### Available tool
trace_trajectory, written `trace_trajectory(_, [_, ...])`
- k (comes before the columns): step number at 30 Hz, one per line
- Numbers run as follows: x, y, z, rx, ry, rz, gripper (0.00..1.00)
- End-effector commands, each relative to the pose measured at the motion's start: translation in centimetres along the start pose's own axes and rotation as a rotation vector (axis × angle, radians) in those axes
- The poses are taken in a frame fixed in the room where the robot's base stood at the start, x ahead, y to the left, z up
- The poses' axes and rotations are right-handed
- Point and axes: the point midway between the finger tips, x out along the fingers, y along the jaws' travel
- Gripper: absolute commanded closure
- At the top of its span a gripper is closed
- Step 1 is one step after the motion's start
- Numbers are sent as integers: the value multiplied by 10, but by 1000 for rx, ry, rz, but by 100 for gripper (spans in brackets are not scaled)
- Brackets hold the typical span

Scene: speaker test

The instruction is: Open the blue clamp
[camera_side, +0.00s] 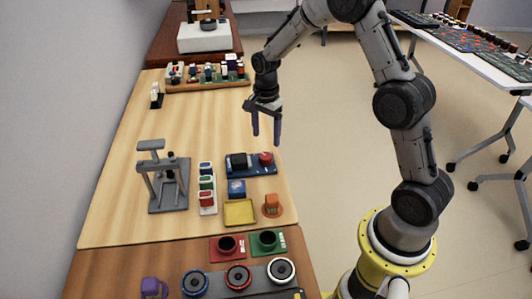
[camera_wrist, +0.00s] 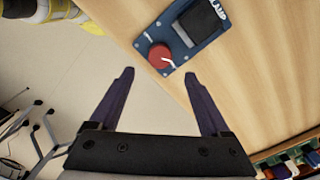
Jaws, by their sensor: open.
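A grey clamp-like frame (camera_side: 183,165) with an upright post and a crossbar stands on the left of the wooden table. A dark blue panel (camera_side: 236,174) with a black block and a red knob (camera_side: 266,158) lies near the table's right edge. The panel (camera_wrist: 181,61) and its red knob (camera_wrist: 160,56) also show in the wrist view, beyond my fingertips. My gripper (camera_side: 266,138) is open and empty, above the table's right edge, apart from everything. Its purple fingers (camera_wrist: 160,73) are spread in the wrist view.
A board of parts (camera_side: 208,83) lies at the back. The table's middle (camera_side: 190,120) is clear.

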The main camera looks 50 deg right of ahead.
Motion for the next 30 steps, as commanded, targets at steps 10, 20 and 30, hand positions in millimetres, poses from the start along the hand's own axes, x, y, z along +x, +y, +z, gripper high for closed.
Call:
trace_trajectory(10, [62, 1, 0, -1, -1, 3, 19])
trace_trajectory(20, [79, 0, 0, -1, 0, 0, 19])
trace_trajectory(30, [78, 0, 0, -1, 0, 0, 46])
